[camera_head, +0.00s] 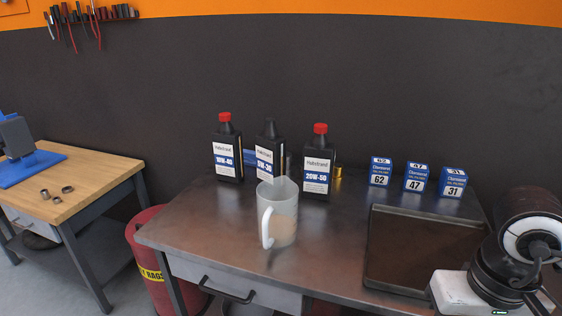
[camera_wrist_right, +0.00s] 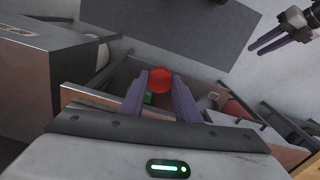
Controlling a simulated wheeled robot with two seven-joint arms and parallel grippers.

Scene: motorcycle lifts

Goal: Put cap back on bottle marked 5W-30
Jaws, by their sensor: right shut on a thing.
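The bottle marked 5W-30 (camera_head: 268,155) stands upright on the metal workbench with no red cap on its dark neck. It is between the red-capped 10W-40 bottle (camera_head: 227,150) and the red-capped 20W-50 bottle (camera_head: 318,165). My right gripper (camera_wrist_right: 160,84) is shut on a red cap (camera_wrist_right: 160,77), held between its purple fingertips. In the head view only my right wrist shows at the lower right; its fingers are out of frame. My left gripper (camera_wrist_right: 270,40) shows at the upper right of the wrist view, with nothing visible in it; its opening is unclear.
A translucent jug (camera_head: 283,218) stands in front of the 5W-30 bottle and hides part of its base. A dark tray (camera_head: 372,235) and several blue filter boxes (camera_head: 417,180) are at right. A wooden table (camera_head: 95,165) and red bin (camera_head: 150,250) are left.

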